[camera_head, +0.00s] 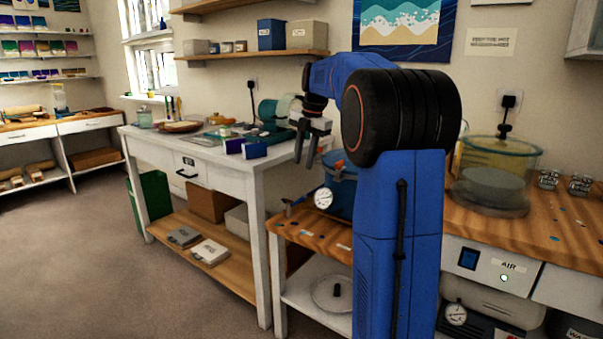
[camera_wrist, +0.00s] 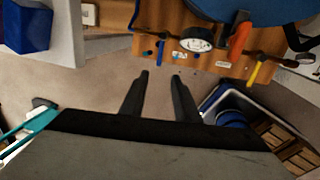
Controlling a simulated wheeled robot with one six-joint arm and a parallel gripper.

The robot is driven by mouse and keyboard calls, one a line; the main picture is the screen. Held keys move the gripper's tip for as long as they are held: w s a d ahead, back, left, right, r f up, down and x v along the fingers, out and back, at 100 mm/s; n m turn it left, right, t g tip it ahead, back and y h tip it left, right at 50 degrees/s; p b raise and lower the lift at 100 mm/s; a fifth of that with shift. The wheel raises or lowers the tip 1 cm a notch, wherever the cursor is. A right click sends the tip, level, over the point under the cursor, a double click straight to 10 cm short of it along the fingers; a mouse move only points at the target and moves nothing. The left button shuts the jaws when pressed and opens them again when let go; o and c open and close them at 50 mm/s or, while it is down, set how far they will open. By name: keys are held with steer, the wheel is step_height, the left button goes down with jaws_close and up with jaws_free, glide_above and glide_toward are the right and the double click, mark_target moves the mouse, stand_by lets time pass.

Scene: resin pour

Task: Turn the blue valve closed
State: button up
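The blue valve (camera_wrist: 161,52) shows in the wrist view as a small blue lever at the wooden bench's front edge, left of a white-faced gauge (camera_wrist: 195,43). In the head view its blue lever (camera_head: 297,202) shows left of the gauge (camera_head: 323,198), beside the blue pot (camera_head: 344,178). My gripper (camera_head: 305,163) hangs fingers-down above and in front of it, apart from it. In the wrist view the fingers (camera_wrist: 159,76) are parted with nothing between them, and their tips lie just below the valve in the picture. My arm hides part of the pot.
An orange-red handle (camera_wrist: 240,37) and a yellow handle (camera_wrist: 258,69) stick out right of the gauge in the wrist view. A white table (camera_head: 262,196) stands left of the bench. A glass vessel (camera_head: 497,165) stands on the bench at right. Floor at left is clear.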

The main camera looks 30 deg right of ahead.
steer(key=shift+s+d+r, duration=0.1)
steer(key=shift+s+r, duration=0.05)
steer(key=shift+r, duration=0.45)
steer(key=shift+s+r, duration=0.1)
steer(key=shift+r, duration=0.5)
steer(key=s+a+f+m+t, duration=0.1)
steer(key=s+a+f+m, duration=0.1)
steer(key=s+a+m, duration=0.5)
steer(key=s+a+f+m, duration=0.3)
steer(key=s+a+m, duration=0.1)
steer(key=s+a, duration=0.6)
steer(key=s+a+f+m+t, duration=0.1)
steer(key=s+a+f+m, duration=0.3)
steer(key=s+f, duration=0.3)
steer(key=s+a+f+m, duration=0.4)
steer(key=s+f+m, duration=0.3)
steer(key=s, duration=0.5)
steer(key=shift+s+f+t+h, duration=0.2)
steer(key=shift+f+t+h, duration=0.2)
steer(key=shift+f, duration=0.4)
steer(key=shift+a, duration=0.1)
